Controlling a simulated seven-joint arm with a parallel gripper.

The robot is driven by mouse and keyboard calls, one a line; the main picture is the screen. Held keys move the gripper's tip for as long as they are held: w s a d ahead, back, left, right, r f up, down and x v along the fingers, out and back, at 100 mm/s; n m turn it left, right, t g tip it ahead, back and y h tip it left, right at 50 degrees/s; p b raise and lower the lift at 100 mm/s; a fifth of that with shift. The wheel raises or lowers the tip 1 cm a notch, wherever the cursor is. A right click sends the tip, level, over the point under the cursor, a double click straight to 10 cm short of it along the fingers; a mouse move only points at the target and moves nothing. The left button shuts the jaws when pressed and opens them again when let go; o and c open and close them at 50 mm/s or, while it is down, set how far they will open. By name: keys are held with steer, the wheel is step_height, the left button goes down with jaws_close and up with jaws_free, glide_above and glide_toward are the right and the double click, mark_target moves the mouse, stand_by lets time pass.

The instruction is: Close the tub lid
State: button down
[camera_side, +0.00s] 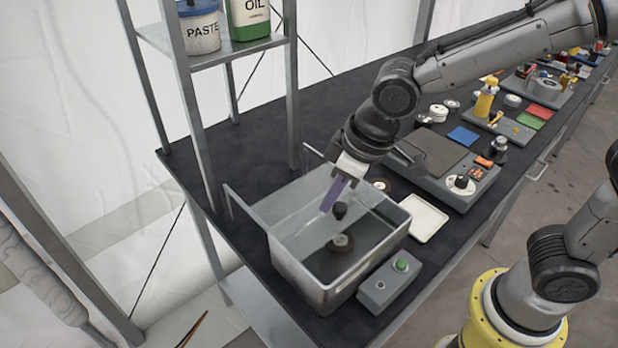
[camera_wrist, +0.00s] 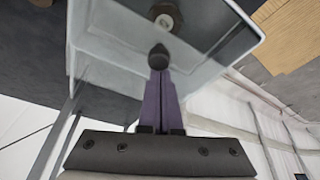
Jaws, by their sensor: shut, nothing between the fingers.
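The tub (camera_side: 318,293) is a grey metal box at the near left end of the bench. A clear pane with a black knob (camera_side: 340,210) shows over its opening; I take this as the lid, but its exact tilt is hard to tell. The knob also shows in the wrist view (camera_wrist: 158,56), right at my fingertips. My gripper (camera_side: 327,208) has purple fingers, shut with nothing between them, pointing down over the tub beside the knob. I cannot tell whether they touch it. A dark round part (camera_side: 340,243) with a metallic centre shows inside the tub.
A grey control box with a green button (camera_side: 401,265) stands in front of the tub. A white tray (camera_side: 428,220) lies to its right, near a grey machine (camera_side: 440,165). A shelf post (camera_side: 292,90) rises behind the tub. Other parts crowd the bench's far right.

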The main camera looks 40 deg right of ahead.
steer(key=s, duration=0.6)
steer(key=shift+s, duration=0.2)
steer(key=shift+d+f, duration=0.1)
steer(key=shift+f, duration=0.05)
